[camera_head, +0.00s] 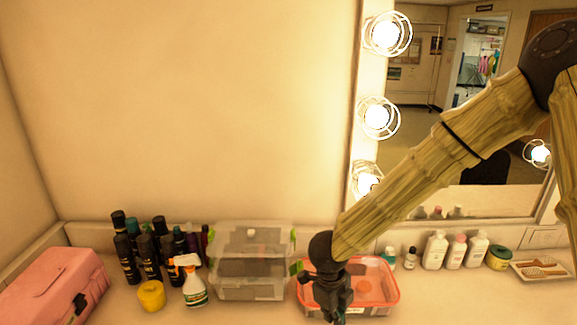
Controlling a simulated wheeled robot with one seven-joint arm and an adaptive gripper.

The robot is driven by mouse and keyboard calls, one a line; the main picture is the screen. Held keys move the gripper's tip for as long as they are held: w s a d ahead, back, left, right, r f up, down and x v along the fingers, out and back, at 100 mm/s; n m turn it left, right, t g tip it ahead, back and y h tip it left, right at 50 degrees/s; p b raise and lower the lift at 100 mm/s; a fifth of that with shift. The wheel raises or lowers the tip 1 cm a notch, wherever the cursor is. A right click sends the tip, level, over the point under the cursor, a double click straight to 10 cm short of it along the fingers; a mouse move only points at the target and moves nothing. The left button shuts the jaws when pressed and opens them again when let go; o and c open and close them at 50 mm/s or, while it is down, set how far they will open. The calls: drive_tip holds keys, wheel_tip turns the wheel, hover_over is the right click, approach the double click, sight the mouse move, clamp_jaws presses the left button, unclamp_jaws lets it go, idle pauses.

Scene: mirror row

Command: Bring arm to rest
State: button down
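My gripper (330,308) hangs at the end of my arm, low in the head view, pointing down. It is dark and small here, and its fingertips reach the bottom edge of the picture. It is in front of a clear plastic container with an orange-red rim (385,298) and hides part of it. I cannot tell whether the gripper is over the container or in front of it, nor whether the fingers are open. My arm comes in from the upper right, across the mirror.
A clear lidded box (250,260) stands left of the gripper. White bottles (435,250) and a brush tray (541,268) are at right. A mirror (425,75) with bulbs is behind.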

drive_tip(key=s+d+f+n, duration=0.3)
drive_tip(key=f+n, duration=0.1)
drive_tip(key=f, duration=0.1)
drive_tip(key=s+d+f+n+t+h, duration=0.1)
drive_tip(key=s+d+f+n, duration=0.1)
drive_tip(key=f, duration=0.4)
drive_tip(key=s+d+f+n, duration=0.3)
drive_tip(key=d+f+n, duration=0.1)
drive_tip(key=f+n, duration=0.2)
drive_tip(key=shift+s+d+f+t+h, duration=0.2)
drive_tip(key=shift+s+d+t+h, duration=0.05)
drive_tip(key=shift+s+t+h, duration=0.05)
drive_tip(key=s+d+f+n+g+y, duration=0.1)
drive_tip(key=s+f+n+y, duration=0.1)
drive_tip(key=s+f+n, duration=0.6)
drive_tip(key=s+d+f+n+g+y, duration=0.1)
drive_tip(key=s+n, duration=0.5)
drive_tip(key=s, duration=0.6)
wheel_tip(320, 180, down, 8)
drive_tip(key=b, duration=0.7)
drive_tip(key=shift+r, duration=0.2)
drive_tip(key=shift+s, duration=0.1)
